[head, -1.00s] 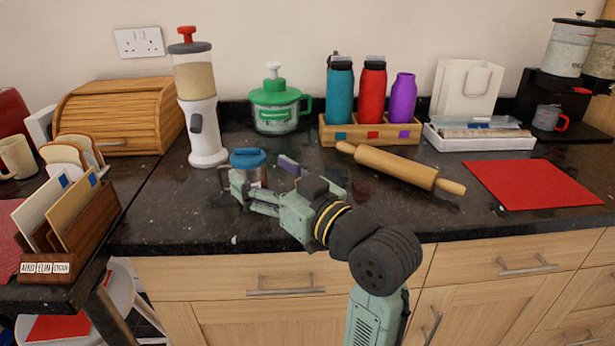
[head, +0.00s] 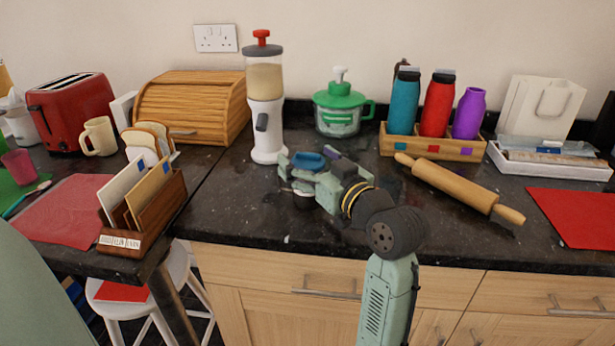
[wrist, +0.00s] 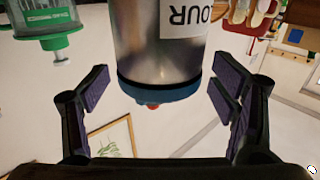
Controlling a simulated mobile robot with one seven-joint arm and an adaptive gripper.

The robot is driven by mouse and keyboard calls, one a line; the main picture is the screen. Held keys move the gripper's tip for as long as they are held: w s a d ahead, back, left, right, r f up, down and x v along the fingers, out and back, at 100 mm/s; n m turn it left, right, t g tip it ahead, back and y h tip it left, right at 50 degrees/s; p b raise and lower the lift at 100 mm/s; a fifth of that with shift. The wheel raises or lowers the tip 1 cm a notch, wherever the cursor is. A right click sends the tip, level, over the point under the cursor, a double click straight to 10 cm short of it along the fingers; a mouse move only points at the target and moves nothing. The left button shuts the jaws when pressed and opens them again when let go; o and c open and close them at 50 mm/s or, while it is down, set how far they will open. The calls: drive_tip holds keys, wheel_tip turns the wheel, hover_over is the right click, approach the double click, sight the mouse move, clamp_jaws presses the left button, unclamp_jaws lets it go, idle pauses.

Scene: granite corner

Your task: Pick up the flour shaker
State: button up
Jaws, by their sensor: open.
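The flour shaker is a shiny metal cylinder with a blue lid. In the head view only its blue lid (head: 308,160) shows clearly; my gripper hides most of the body. In the wrist view, which is upside down, the shaker (wrist: 148,45) fills the upper middle, with part of its label reading "OUR". My gripper (head: 307,168) is open around the shaker near the lid. In the wrist view, its dark pads (wrist: 158,88) stand either side of the shaker, with visible gaps on both sides.
A grain dispenser (head: 266,115) stands just behind and left. A green-lidded container (head: 343,110) is behind. A rolling pin (head: 455,187) and wooden bottle caddy (head: 430,145) lie to the right. A letter rack (head: 150,215) is at left. The counter's front strip is clear.

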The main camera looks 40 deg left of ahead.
drive_tip(key=shift+w+a, duration=0.1)
drive_tip(key=shift+a, duration=0.15)
drive_tip(key=shift+c, duration=0.4)
drive_tip(key=c, duration=1.7)
